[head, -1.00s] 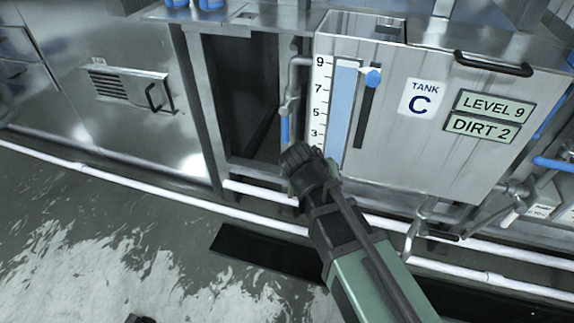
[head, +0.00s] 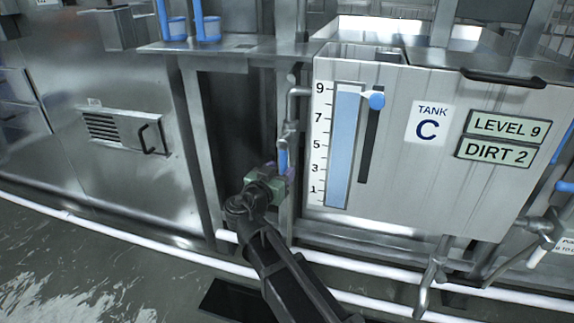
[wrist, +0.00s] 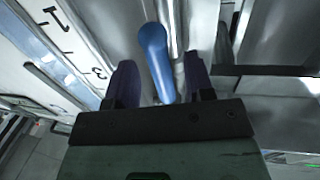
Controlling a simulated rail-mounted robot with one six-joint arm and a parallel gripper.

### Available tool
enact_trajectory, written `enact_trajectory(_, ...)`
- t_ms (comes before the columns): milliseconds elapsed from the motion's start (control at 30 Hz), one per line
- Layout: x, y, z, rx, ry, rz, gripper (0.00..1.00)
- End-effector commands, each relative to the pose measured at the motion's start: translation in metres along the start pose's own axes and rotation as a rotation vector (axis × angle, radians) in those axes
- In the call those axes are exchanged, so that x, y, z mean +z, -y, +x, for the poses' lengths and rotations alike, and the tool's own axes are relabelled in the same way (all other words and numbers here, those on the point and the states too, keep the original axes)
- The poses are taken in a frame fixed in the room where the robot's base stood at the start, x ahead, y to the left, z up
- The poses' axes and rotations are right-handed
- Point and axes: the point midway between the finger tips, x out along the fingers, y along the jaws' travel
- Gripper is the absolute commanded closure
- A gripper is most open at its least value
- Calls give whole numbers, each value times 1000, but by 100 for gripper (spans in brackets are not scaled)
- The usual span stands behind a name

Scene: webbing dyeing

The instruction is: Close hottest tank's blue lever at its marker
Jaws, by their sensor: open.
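Tank C (head: 400,155) is a steel tank with a level scale reading up to 9 and plates reading LEVEL 9 and DIRT 2. A blue lever (head: 283,160) hangs downward on the pipe at the tank's left side. In the wrist view the blue lever (wrist: 155,60) lies between the two dark fingers of my gripper (wrist: 160,82), with a gap on each side. The fingers are open. In the head view my gripper (head: 283,178) is at the lever's lower end. No temperature reading or marker can be made out here.
A blue slider knob (head: 376,100) sits on tank C's front, with a black handle (head: 503,78) at its upper right. A dark open recess (head: 235,120) lies left of the pipe. White pipes (head: 350,264) run low along the floor.

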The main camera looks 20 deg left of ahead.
Motion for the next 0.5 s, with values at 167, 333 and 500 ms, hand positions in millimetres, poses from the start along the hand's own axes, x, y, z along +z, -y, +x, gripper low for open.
enact_trajectory(167, 0, 1, 33, 1, 0, 0, 52)
enact_trajectory(333, 0, 0, 41, 0, 1, -1, 52)
enact_trajectory(500, 0, 0, 40, 0, 1, -1, 53)
